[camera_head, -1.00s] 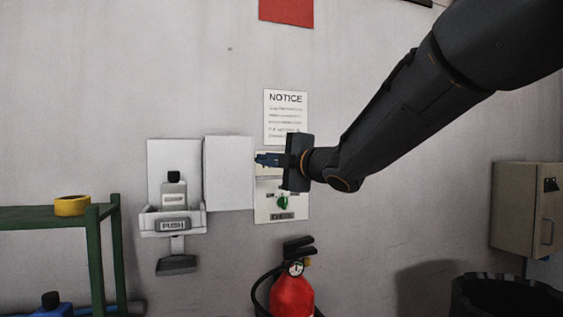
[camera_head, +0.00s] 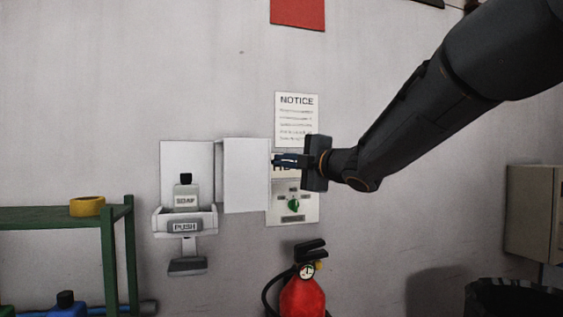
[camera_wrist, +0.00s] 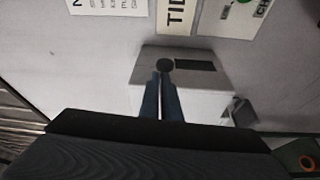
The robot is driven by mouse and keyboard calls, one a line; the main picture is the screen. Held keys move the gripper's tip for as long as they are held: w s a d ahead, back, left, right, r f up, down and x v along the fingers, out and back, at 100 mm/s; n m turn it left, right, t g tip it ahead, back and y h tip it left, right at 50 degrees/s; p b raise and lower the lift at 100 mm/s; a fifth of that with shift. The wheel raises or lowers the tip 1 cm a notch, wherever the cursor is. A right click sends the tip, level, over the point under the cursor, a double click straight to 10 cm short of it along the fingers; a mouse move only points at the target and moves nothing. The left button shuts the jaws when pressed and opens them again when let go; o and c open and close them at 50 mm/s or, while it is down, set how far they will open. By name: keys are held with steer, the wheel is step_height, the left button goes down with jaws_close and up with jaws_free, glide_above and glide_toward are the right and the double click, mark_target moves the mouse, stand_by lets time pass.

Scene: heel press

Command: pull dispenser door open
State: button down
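The dispenser (camera_head: 175,152) is a white wall unit on the left, holding a soap bottle (camera_head: 186,202) above a PUSH lever (camera_head: 185,227). Its plain white door (camera_head: 247,180) stands to the right of the back plate, swung open with the bottle exposed. My gripper (camera_head: 275,160) is at the door's right edge. In the wrist view its two blue fingers (camera_wrist: 161,78) lie almost together over a pale box-like part, their tips by a dark round spot (camera_wrist: 165,65). I see nothing clearly held between them, and I cannot tell whether the tips touch the door.
A notice (camera_head: 297,120) and a plate with a green knob (camera_head: 293,204) are on the wall behind my gripper. A fire extinguisher (camera_head: 303,296) stands below. A green shelf (camera_head: 60,216) is at the left; a beige box (camera_head: 533,212) and black bin (camera_head: 515,297) are at the right.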

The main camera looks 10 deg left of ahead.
steer(key=d, duration=0.9)
steer(key=d+f+m+h+b, duration=0.1)
steer(key=d+f+m+h, duration=0.6)
steer(key=d+f, duration=0.5)
steer(key=d+f+m+h+b, duration=0.1)
steer(key=d+f+m+h, duration=0.4)
steer(key=d+f+m, duration=0.75)
steer(key=s+d+f+m+g+h, duration=0.1)
steer(key=s+d+f+g, duration=0.1)
steer(key=s+f, duration=0.45)
steer(key=s+d+f+m+g+h, duration=0.2)
steer(key=s+f, duration=0.3)
steer(key=f, duration=0.3)
steer(key=s+f+m+g, duration=0.2)
steer(key=s+f, duration=0.2)
steer(key=s, duration=0.4)
steer(key=s+d+f+m+g+b, duration=0.1)
steer(key=s+f+m+g, duration=0.2)
steer(key=s, duration=0.6)
step_height(320, 180, down, 3)
steer(key=shift+s+r+g, duration=0.2)
steer(key=shift+s+g, duration=0.1)
